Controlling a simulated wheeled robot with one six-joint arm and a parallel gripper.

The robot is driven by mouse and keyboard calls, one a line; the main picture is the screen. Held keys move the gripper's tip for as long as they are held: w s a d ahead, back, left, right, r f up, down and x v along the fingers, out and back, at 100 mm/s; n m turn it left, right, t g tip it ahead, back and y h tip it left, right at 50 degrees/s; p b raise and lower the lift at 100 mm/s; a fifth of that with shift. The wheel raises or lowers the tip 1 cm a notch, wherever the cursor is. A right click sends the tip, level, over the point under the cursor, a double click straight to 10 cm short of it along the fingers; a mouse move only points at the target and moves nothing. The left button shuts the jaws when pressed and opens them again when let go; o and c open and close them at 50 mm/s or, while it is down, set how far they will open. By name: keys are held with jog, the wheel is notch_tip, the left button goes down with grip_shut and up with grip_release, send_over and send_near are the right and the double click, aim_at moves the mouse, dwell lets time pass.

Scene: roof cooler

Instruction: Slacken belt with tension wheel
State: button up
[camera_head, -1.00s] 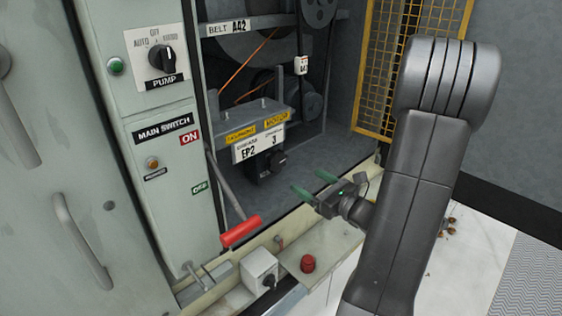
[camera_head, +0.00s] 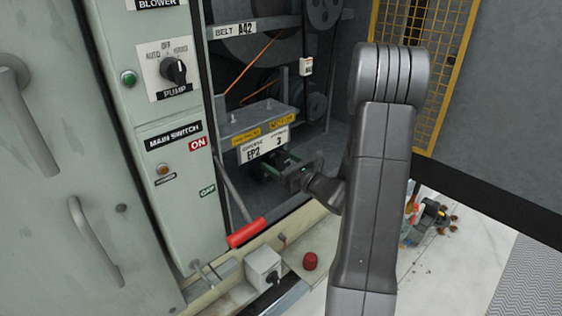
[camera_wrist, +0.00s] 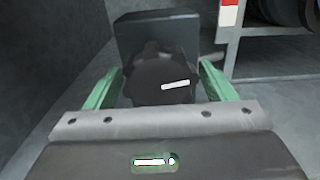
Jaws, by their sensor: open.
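The tension wheel is a dark round knob (camera_wrist: 160,80) with a white mark, on the front of a dark box (camera_wrist: 158,35) in the wrist view. My gripper (camera_wrist: 160,95) is open, its two green fingers on the left and right of the knob. I cannot tell whether they touch it. In the head view my gripper (camera_head: 278,172) is below the plate (camera_head: 263,146) labelled EP2 and 3, and it hides the knob. The orange belt (camera_head: 252,67) runs slanted behind the motor bracket (camera_head: 255,117).
A red-handled lever (camera_head: 247,232) leans out at the cabinet's front sill. A yellow mesh door (camera_head: 420,75) stands open on the right. The control panel (camera_head: 170,140) borders the opening on the left.

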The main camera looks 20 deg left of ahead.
jog(key=c, duration=1)
jog(key=shift+f+n+b, duration=0.15)
jog(key=shift+n+b, duration=0.15)
jog(key=shift+b, duration=0.2)
